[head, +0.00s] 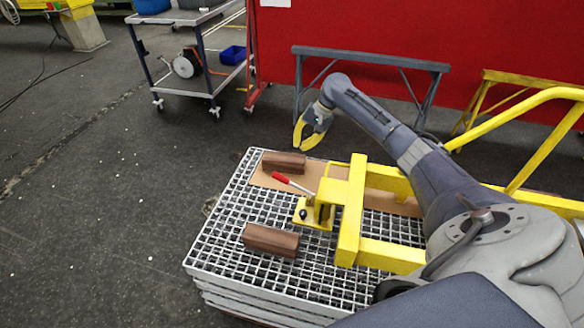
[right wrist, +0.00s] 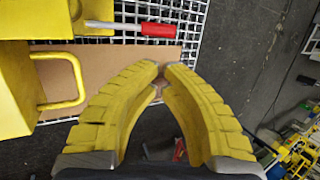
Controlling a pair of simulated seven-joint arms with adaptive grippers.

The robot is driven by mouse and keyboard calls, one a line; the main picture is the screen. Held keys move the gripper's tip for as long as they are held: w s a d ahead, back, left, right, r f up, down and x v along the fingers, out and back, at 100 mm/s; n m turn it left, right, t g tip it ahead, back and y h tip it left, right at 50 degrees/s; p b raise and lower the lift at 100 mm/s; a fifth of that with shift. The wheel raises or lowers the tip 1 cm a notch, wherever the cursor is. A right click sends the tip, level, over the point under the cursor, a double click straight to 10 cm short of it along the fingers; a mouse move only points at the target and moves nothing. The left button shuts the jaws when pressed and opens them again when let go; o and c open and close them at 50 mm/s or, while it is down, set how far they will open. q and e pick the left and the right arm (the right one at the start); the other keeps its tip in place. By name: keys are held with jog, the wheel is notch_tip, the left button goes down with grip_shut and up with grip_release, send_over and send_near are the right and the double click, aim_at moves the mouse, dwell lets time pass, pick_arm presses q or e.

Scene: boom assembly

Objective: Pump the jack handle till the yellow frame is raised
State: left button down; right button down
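The jack (head: 318,214) is a small yellow unit standing on the grating, beside the yellow frame (head: 352,210). Its handle (head: 294,184) is a thin rod with a red grip, pointing up and left. The red grip (right wrist: 158,30) lies near the top of the right wrist view, apart from my fingers. My right gripper (head: 308,135) has yellow fingers and is beyond the handle, near the far edge of the grating. Its fingers are empty, with a narrow gap between the tips (right wrist: 163,68). My left gripper is out of view.
Brown blocks lie on the stacked grating (head: 225,240), one near (head: 270,240) and one far (head: 284,163). A brown board (head: 312,175) lies under the far block. A grey trestle (head: 375,60) and cart (head: 185,90) stand behind.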

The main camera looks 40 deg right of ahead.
send_near(293, 184)
jog(key=w+a+f, duration=0.4)
jog(key=w+a, duration=0.1)
jog(key=w, duration=0.1)
jog(key=shift+w+f, duration=0.35)
jog(key=shift+d, duration=0.1)
dwell(0.5)
